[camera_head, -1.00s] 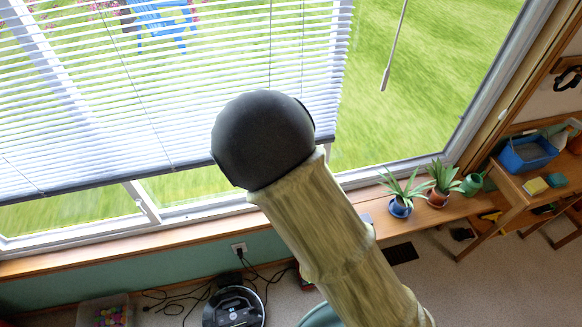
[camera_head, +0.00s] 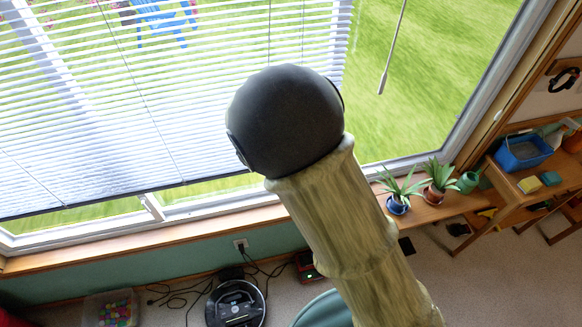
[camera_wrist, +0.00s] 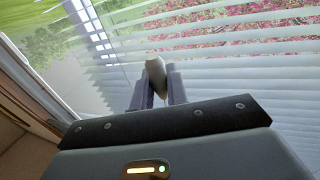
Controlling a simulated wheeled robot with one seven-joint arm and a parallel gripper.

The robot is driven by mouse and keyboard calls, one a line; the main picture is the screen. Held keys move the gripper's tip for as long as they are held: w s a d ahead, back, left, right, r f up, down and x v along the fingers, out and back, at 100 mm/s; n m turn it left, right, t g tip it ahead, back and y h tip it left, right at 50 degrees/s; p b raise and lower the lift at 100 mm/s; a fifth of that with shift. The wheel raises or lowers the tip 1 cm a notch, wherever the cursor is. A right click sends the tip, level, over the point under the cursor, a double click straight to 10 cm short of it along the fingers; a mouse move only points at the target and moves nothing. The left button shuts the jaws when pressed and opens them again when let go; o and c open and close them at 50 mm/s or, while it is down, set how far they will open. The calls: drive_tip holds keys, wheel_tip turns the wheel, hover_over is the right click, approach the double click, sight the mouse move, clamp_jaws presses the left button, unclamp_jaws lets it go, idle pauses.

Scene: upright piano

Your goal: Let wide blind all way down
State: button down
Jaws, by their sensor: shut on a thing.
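The wide blind (camera_head: 90,120) covers most of the left window in the head view, its white slats slightly open. Its bottom rail (camera_head: 120,200) hangs close above the sill, with a strip of grass showing below. In the wrist view the blind's slats (camera_wrist: 230,72) lie just beyond my gripper (camera_wrist: 157,84). The gripper's two grey fingers are shut on a pale, tapered piece that looks like a cord tassel (camera_wrist: 155,70). In the head view my own arm hides the gripper and the blind's lower right part.
A second cord with a pale tassel (camera_head: 382,82) hangs before the right pane. Potted plants (camera_head: 400,190) and a green watering can (camera_head: 468,182) stand on the sill at right. A robot vacuum (camera_head: 236,303) and cables lie on the floor below.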

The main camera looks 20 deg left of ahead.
drive_tip(key=shift+r, duration=0.7)
wheel_tip(320, 180, up, 9)
drive_tip(key=p, duration=0.5)
drive_tip(key=shift+r+p, duration=0.2)
drive_tip(key=shift+p, duration=0.2)
wheel_tip(320, 180, up, 8)
drive_tip(key=shift+r+p, duration=0.25)
drive_tip(key=shift+p, duration=0.9)
wheel_tip(320, 180, up, 9)
